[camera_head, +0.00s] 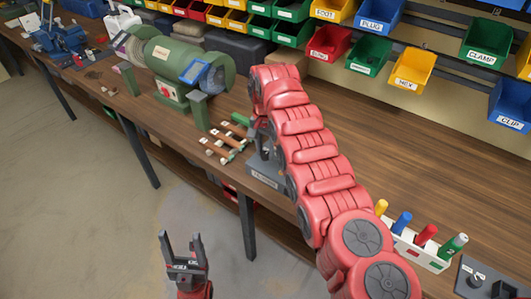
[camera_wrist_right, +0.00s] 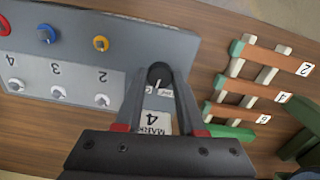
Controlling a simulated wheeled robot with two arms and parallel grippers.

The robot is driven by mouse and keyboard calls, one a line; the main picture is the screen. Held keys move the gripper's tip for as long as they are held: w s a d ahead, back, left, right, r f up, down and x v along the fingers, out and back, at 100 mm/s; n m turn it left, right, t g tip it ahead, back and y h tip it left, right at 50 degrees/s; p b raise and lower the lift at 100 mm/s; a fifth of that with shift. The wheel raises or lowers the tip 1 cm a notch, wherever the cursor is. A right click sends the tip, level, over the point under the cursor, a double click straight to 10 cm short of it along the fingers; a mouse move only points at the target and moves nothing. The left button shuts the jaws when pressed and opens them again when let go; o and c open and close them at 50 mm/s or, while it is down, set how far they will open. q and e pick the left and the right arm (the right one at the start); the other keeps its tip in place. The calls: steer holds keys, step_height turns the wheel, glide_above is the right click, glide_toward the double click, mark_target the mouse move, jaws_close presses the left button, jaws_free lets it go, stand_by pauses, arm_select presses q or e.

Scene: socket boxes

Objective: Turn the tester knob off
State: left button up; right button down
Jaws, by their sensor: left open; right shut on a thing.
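The tester, a grey panel box (camera_wrist_right: 110,35), lies in the right wrist view with coloured rings and numbered pegs. Its dark round knob (camera_wrist_right: 159,72) is at the panel's end, with a pale pointer mark and small white labels just below it. My right gripper (camera_wrist_right: 160,80) is shut on the knob, one finger on each side. The label wording is too small to read. In the head view the grey box (camera_head: 268,177) is partly hidden by my right arm. My left gripper (camera_head: 181,240) is open and empty, in front of the bench over the floor.
A green grinder (camera_head: 176,62) stands behind left. A holder with coloured handles (camera_head: 418,246) stands at the right. Labelled bins hang along the back.

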steer(key=shift+f+n+b, duration=0.15)
steer(key=shift+n+b, duration=0.25)
steer(key=shift+n, duration=1.4)
steer(key=shift+r+n, duration=0.2)
steer(key=shift+n, duration=1.7)
steer(key=c, duration=0.5)
jaws_free()
